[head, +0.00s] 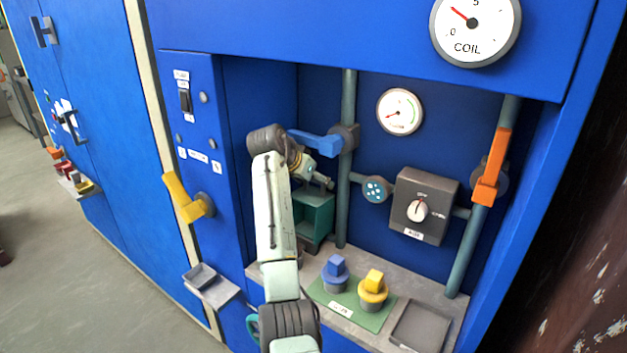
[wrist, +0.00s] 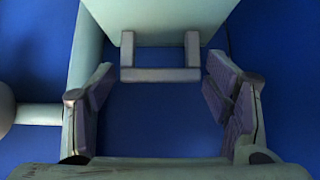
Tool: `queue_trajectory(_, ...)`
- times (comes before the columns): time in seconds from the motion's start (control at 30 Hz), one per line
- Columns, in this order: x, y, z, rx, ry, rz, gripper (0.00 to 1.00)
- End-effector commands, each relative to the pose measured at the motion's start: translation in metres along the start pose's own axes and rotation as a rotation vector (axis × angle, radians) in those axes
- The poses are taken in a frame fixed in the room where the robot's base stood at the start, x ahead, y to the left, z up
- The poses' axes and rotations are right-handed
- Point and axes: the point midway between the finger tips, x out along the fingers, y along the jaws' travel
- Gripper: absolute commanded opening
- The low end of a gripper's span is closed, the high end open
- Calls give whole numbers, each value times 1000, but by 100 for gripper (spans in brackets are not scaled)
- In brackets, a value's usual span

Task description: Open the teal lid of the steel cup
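My gripper (wrist: 162,106) is open, with its two fingers wide apart and nothing between them. In the wrist view a pale grey-green block with a U-shaped bar handle (wrist: 160,74) is at the top, just beyond the fingertips; I cannot tell whether it is the lid. In the head view my gripper (head: 326,183) is at the recess, above and in front of a dark teal box (head: 318,218), partly hidden by my arm. No steel cup is clearly visible. A teal ring (head: 251,327) shows low, partly behind my arm.
A blue lever (head: 315,140) on a vertical pipe is close to my gripper. A dark control box (head: 424,205) and an orange lever (head: 491,168) are to the right. Blue and yellow knobbed pieces stand on a green mat (head: 380,322). A yellow lever (head: 182,198) sticks out left.

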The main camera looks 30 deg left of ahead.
Motion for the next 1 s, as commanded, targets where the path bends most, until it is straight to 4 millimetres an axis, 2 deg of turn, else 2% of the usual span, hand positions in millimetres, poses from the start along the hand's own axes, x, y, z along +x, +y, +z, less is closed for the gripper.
queue_trajectory(0.33,2,0,3,-2,-6,2,78)
queue_trajectory(0.47,-6,0,3,-2,-5,2,78)
queue_trajectory(0.57,-21,-1,3,-2,-4,0,78)
queue_trajectory(0.9,-92,-1,2,-2,-2,-1,78)
queue_trajectory(1.0,-106,-1,2,-2,-3,0,78)
